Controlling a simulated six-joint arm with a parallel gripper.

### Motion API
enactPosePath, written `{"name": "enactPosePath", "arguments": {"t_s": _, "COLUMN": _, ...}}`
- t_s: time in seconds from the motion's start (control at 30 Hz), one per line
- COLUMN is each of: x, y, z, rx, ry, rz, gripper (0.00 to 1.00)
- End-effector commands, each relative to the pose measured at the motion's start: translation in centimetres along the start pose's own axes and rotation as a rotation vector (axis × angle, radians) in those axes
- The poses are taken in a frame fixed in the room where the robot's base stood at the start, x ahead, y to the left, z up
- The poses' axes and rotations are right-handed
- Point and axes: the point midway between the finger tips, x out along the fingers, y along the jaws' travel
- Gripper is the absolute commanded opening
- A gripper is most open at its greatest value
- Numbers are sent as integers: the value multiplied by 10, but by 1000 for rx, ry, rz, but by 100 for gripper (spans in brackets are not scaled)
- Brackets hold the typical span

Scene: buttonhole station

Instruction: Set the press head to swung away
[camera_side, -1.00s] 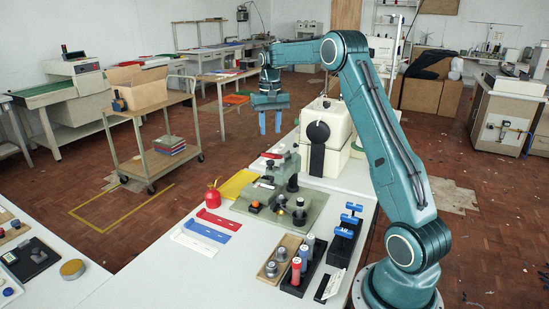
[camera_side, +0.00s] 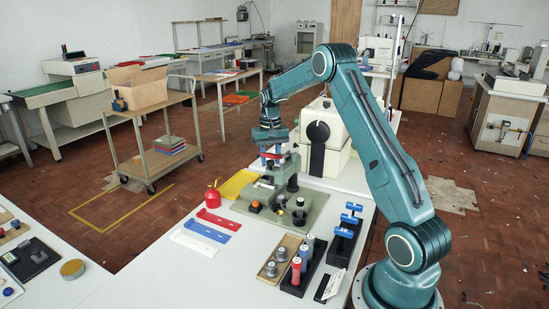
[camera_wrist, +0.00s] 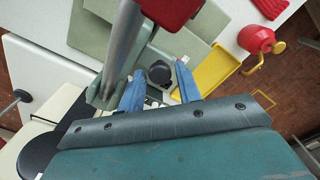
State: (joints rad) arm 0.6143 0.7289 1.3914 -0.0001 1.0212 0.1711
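The press (camera_side: 266,190), a grey-green machine on a green base plate (camera_side: 312,207), stands on the bench in the side view. A red part shows at its rear top, behind my fingers; whether it is the press head's handle I cannot tell. In the wrist view a red block (camera_wrist: 172,9) and a thick grey bar (camera_wrist: 122,48) cross the top, close to the camera. My gripper (camera_side: 271,160) is just above the rear of the press. Its blue fingers (camera_wrist: 160,86) are apart, with a black knob (camera_wrist: 158,72) visible between them; contact cannot be told.
A white machine (camera_side: 326,130) stands just behind and to the right. A yellow tray (camera_side: 237,184) and a red oil can (camera_side: 213,195) lie left of the press. Red, blue and white strips, spool holders and blue clamps (camera_side: 348,219) occupy the bench front.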

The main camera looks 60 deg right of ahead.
Motion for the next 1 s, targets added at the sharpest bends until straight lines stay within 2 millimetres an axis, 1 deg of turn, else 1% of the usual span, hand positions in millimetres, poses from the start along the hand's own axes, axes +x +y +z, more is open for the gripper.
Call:
{"name": "enactPosePath", "arguments": {"t_s": 0.2, "x": 0, "y": 0, "z": 0, "rx": 0, "ry": 0, "rz": 0, "gripper": 34}}
{"name": "enactPosePath", "arguments": {"t_s": 0.23, "x": 0, "y": 0, "z": 0, "rx": 0, "ry": 0, "rz": 0, "gripper": 30}}
{"name": "enactPosePath", "arguments": {"t_s": 0.3, "x": 0, "y": 0, "z": 0, "rx": 0, "ry": 0, "rz": 0, "gripper": 16}}
{"name": "enactPosePath", "arguments": {"t_s": 0.4, "x": 0, "y": 0, "z": 0, "rx": 0, "ry": 0, "rz": 0, "gripper": 0}}
{"name": "enactPosePath", "arguments": {"t_s": 0.73, "x": 0, "y": 0, "z": 2, "rx": -16, "ry": -1, "rz": 0, "gripper": 0}}
{"name": "enactPosePath", "arguments": {"t_s": 1.0, "x": -1, "y": 4, "z": 11, "rx": -113, "ry": 1, "rz": 0, "gripper": 0}}
